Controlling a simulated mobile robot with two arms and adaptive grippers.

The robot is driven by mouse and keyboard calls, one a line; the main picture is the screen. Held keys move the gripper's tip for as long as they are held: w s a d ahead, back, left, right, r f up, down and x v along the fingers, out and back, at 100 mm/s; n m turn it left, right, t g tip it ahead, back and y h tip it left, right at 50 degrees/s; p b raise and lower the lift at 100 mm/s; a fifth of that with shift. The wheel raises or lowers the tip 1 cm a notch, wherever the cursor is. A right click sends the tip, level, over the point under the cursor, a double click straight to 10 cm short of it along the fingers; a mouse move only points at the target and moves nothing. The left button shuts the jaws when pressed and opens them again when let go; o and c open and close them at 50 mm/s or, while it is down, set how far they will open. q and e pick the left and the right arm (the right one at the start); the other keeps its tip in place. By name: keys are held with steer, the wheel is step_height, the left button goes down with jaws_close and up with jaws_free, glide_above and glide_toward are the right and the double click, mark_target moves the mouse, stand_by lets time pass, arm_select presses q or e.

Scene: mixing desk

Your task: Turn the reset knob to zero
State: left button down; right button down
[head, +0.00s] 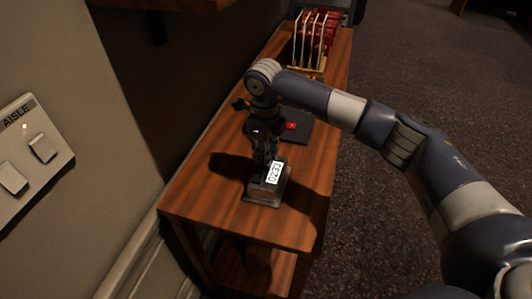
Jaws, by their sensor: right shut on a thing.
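A small dark counter box (264,194) stands on the wooden shelf top (215,190). A white strip (275,173) on it carries several digits, tilted and too small to read surely. My right gripper (266,162) points down at the back of this box and is shut on a part there, where the reset knob would be. The gripper hides the knob, so its shape and setting cannot be seen. My left gripper is not in view.
A flat black box with a red spot (291,126) lies just behind the gripper. A rack with red items (315,40) stands at the far end. A switch panel labelled AISLE (32,150) is on the left wall. The shelf's front part is clear.

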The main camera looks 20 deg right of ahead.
steer(key=shift+m+b, duration=0.3)
steer(key=shift+m, duration=0.4)
steer(key=shift+f+m+b, duration=0.1)
steer(key=shift+m+b, duration=0.2)
steer(key=shift+m, duration=0.4)
steer(key=m+b, duration=0.1)
steer(key=m, duration=0.2)
steer(key=shift+m, duration=0.4)
steer(key=m+b, duration=0.1)
steer(key=m, duration=0.8)
steer(key=shift+w+m, duration=0.1)
steer(key=shift+m, duration=0.3)
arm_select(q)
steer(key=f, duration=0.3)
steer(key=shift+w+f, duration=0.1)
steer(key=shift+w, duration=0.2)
arm_select(e)
steer(key=m, duration=0.5)
steer(key=shift+a+m+g, duration=0.1)
steer(key=shift+m+g, duration=0.2)
steer(key=shift+m, duration=0.1)
